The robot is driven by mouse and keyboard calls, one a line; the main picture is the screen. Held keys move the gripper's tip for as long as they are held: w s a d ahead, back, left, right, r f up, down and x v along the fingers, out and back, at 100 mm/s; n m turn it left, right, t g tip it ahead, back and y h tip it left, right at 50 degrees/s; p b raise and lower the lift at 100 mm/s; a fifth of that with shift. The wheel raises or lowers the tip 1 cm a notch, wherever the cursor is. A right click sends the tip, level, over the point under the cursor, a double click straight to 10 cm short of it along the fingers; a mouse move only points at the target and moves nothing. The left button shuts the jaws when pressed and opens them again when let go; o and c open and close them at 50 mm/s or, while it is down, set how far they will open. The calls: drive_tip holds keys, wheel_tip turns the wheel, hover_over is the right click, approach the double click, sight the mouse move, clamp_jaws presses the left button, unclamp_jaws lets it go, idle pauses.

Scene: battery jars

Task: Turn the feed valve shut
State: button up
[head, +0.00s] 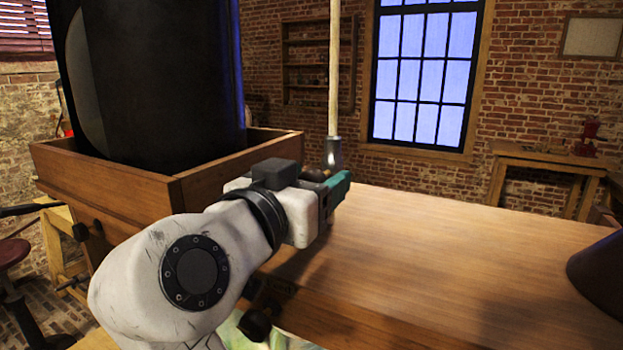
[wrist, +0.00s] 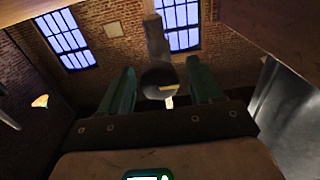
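A grey metal fitting (head: 332,153) at the lower end of a pale upright rod (head: 334,70) stands behind my gripper in the head view; it looks like the feed valve. A brown knob shows at my fingers there, partly hidden. My gripper (head: 337,186) has teal fingers. In the wrist view a dark round knob (wrist: 158,80) with a grey stem (wrist: 155,38) sits between the fingers of my gripper (wrist: 161,84). Gaps show on both sides of the knob, so the fingers are open around it and not visibly touching it.
A large black jar (head: 165,80) stands in a wooden tray (head: 110,195) left of my gripper. The wooden bench top (head: 440,250) to the right is mostly clear, with a dark tapered object (head: 602,268) at its right edge. A grey shiny surface (wrist: 290,125) is close at right in the wrist view.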

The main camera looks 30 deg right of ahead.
drive_tip(key=c, duration=1)
drive_tip(key=shift+f+m+b, duration=0.15)
drive_tip(key=shift+m+b, duration=0.15)
drive_tip(key=shift+b, duration=0.45)
drive_tip(key=m+b, duration=0.2)
drive_tip(key=b, duration=0.1)
drive_tip(key=shift+f+b, duration=0.15)
drive_tip(key=shift+b, duration=0.15)
drive_tip(key=m+b, duration=0.5)
drive_tip(key=b, duration=0.2)
drive_tip(key=shift+s, duration=0.15)
drive_tip(key=m+b, duration=0.5)
drive_tip(key=shift+d+m, duration=0.1)
drive_tip(key=shift+m, duration=0.3)
drive_tip(key=shift+m+b, duration=1.4)
drive_tip(key=shift+m, duration=0.9)
drive_tip(key=shift+s, duration=0.1)
